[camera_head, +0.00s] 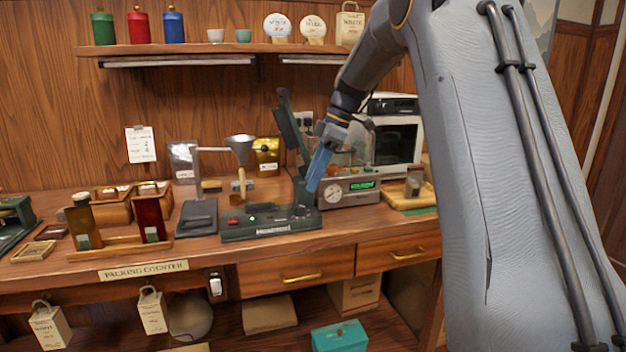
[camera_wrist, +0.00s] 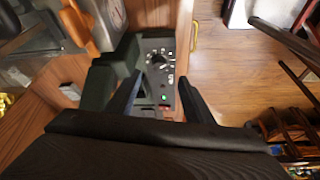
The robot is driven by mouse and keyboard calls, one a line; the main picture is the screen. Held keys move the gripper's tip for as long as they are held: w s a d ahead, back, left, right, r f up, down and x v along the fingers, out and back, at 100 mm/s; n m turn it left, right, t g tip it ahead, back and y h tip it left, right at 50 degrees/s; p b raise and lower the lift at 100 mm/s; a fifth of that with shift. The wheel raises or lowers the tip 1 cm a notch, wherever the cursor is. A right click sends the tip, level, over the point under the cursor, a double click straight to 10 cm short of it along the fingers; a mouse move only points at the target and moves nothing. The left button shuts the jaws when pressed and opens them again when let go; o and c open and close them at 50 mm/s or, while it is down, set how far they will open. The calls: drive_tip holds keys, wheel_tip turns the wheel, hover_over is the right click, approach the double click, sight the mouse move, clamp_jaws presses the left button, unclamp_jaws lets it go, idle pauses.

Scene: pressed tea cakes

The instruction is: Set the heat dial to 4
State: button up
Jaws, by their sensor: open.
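The dark green sealer (camera_head: 270,226) stands on the counter with its long arm (camera_head: 292,125) raised. Its heat dial (camera_wrist: 158,60) is a small dark knob ringed by pale marks on the control panel in the wrist view. The number it points to is too small to read. A green light (camera_wrist: 164,97) glows on the same panel. My gripper (camera_head: 318,168) points down above the right end of the sealer. In the wrist view its open fingers (camera_wrist: 160,76) stand on either side of the panel, apart from the dial, with nothing between them.
A scale with a green display (camera_head: 362,185) stands close to the right of the sealer. A metal funnel (camera_head: 241,145) on a stand is to its left. A note (camera_head: 141,144) hangs on the wall. The counter's front edge (camera_head: 300,243) lies just before the sealer.

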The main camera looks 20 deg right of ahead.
sight(300, 206)
drive_tip(key=m+h+p, duration=0.1)
drive_tip(key=m+p, duration=0.1)
drive_tip(key=m, duration=0.1)
drive_tip(key=s+m+h+p, duration=0.1)
drive_tip(key=m+p, duration=0.2)
drive_tip(key=f+m+h+p, duration=0.1)
drive_tip(key=m+p, duration=0.1)
drive_tip(key=p, duration=0.1)
drive_tip(key=shift+s+a+f+m+t, duration=0.1)
drive_tip(key=shift+s+a+m+t, duration=0.1)
drive_tip(key=shift+m+t, duration=0.2)
drive_tip(key=shift+s+a+m+h+p, duration=0.15)
drive_tip(key=shift+m+h+p, duration=0.35)
drive_tip(key=shift+m+p, duration=0.4)
drive_tip(key=s+a+r+m+t+h+p, duration=0.1)
drive_tip(key=a+m+t+p, duration=0.1)
drive_tip(key=a+m+p, duration=0.35)
drive_tip(key=shift+m+t, duration=0.3)
drive_tip(key=shift+m, duration=0.65)
drive_tip(key=shift+w+d+f+p, duration=0.45)
drive_tip(key=shift+f+p, duration=0.15)
drive_tip(key=shift+f, duration=0.55)
drive_tip(key=shift+w+d+f+p, duration=0.3)
drive_tip(key=shift+w+f+p, duration=0.3)
drive_tip(key=shift+f, duration=0.6)
drive_tip(key=shift+w+d+f+p, duration=0.4)
drive_tip(key=shift+f+p, duration=0.25)
drive_tip(key=shift+f, duration=0.5)
